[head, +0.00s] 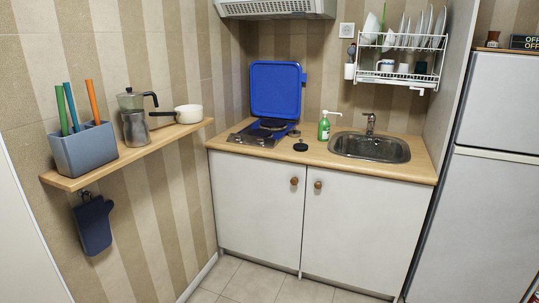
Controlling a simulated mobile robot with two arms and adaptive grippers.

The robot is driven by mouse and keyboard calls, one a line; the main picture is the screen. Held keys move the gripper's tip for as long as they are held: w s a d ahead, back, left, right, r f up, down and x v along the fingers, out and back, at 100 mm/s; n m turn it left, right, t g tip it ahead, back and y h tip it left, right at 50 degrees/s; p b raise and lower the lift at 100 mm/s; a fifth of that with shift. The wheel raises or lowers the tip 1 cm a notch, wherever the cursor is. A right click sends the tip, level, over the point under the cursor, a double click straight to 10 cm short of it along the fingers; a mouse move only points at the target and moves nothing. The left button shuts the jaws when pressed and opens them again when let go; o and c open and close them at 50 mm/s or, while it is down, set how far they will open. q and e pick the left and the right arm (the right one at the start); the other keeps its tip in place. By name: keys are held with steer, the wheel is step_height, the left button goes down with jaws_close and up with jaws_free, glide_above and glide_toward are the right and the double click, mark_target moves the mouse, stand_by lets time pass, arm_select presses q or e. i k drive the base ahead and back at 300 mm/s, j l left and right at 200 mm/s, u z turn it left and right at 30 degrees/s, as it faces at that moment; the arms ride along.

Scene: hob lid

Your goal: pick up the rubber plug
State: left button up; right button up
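A small round black object (300,147), which looks like the rubber plug, lies on the wooden worktop (320,160) between the hob and the sink. Another small dark object (294,133) sits just behind it, too small to make out. The steel sink (370,147) is set into the worktop to the right. Neither of my grippers is in the head view.
The hob (250,138) stands left of the plug with its blue lid (276,88) raised. A green soap bottle (324,127) stands behind the plug. A shelf (140,153) on the left holds pots and a grey holder (84,150). The floor in front is clear.

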mark_target(301, 147)
steer(key=i, duration=2.25)
